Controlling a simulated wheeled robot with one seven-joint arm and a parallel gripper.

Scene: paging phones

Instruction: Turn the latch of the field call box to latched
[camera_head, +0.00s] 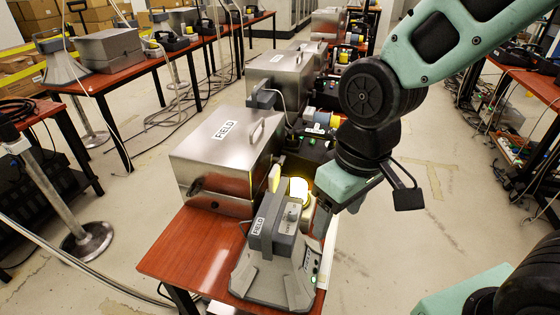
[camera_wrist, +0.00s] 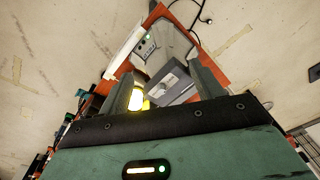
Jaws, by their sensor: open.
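A steel box (camera_head: 227,150) labelled FIELD, with a bar handle on its lid, stands on the red-brown table. A small dark fitting (camera_head: 196,187) shows on its front; I cannot tell whether it is the latch. A grey unit (camera_head: 275,240), also labelled FIELD, stands on the near table end; a small knob-like part (camera_head: 292,213) shows on its upper face. The grey unit also shows in the wrist view (camera_wrist: 176,84). My gripper (camera_wrist: 165,85) is open and empty, above and beside the grey unit. In the head view its fingers are largely hidden by my wrist.
A lit yellow lamp (camera_head: 299,188) stands behind the grey unit, close to my gripper. More steel boxes (camera_head: 281,75) line the table behind. A left table (camera_head: 125,73) holds similar equipment. A post with a round base (camera_head: 87,241) and cables stand at left.

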